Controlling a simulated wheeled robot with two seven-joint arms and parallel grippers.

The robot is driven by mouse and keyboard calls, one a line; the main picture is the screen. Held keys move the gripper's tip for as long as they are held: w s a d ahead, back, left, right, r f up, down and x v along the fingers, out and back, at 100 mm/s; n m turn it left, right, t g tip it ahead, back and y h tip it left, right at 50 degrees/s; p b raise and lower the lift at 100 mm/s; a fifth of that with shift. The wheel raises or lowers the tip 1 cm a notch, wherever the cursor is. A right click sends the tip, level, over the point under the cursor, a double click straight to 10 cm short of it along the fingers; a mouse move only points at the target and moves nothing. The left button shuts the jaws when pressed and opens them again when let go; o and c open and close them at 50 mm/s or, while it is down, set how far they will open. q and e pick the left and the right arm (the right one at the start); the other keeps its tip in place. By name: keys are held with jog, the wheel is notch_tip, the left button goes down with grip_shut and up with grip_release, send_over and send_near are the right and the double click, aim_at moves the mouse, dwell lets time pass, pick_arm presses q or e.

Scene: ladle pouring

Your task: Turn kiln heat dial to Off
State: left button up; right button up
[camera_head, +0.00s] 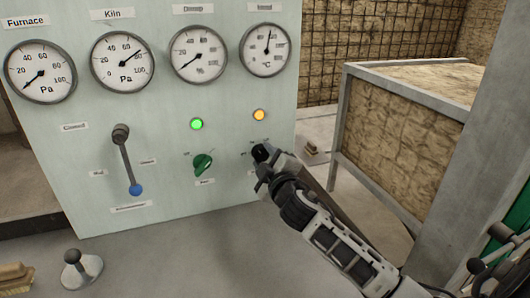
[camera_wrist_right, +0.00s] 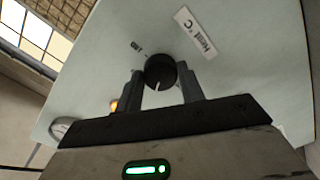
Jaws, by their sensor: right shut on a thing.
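The black heat dial (camera_wrist_right: 160,72) sits on the pale panel between the two fingers of my right gripper (camera_wrist_right: 160,88) in the right wrist view. A white pointer line shows on the dial, and a "Heat °C" label (camera_wrist_right: 196,31) is beside it. The gripper is shut on the dial. In the head view my right gripper (camera_head: 262,156) is at the panel's right side, below the lit orange lamp (camera_head: 259,115), and hides most of the dial. My left gripper is not in view.
The panel carries several gauges, a lit green lamp (camera_head: 197,124), a green knob (camera_head: 203,164) and a blue-tipped lever (camera_head: 128,165). A framed straw-coloured block (camera_head: 392,140) stands right of the panel. A grey stand (camera_head: 80,270) and a brush (camera_head: 14,278) are at the lower left.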

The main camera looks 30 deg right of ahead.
jog(key=n+p, duration=0.1)
jog(key=n, duration=0.2)
jog(key=shift+r, duration=0.15)
jog(key=n+p, duration=0.2)
jog(key=n, duration=0.2)
jog(key=n+p, duration=0.2)
jog(key=n, duration=0.1)
jog(key=shift+n, duration=0.3)
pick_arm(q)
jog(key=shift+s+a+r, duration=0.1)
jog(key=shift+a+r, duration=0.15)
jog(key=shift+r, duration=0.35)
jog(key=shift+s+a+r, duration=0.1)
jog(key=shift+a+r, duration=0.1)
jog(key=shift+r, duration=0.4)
pick_arm(e)
jog(key=shift+n, duration=0.8)
pick_arm(q)
jog(key=shift+p, duration=0.3)
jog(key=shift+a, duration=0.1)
pick_arm(e)
jog(key=o, duration=1)
jog(key=shift+c, duration=0.2)
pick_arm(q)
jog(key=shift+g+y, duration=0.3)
pick_arm(e)
jog(key=shift+s, duration=0.1)
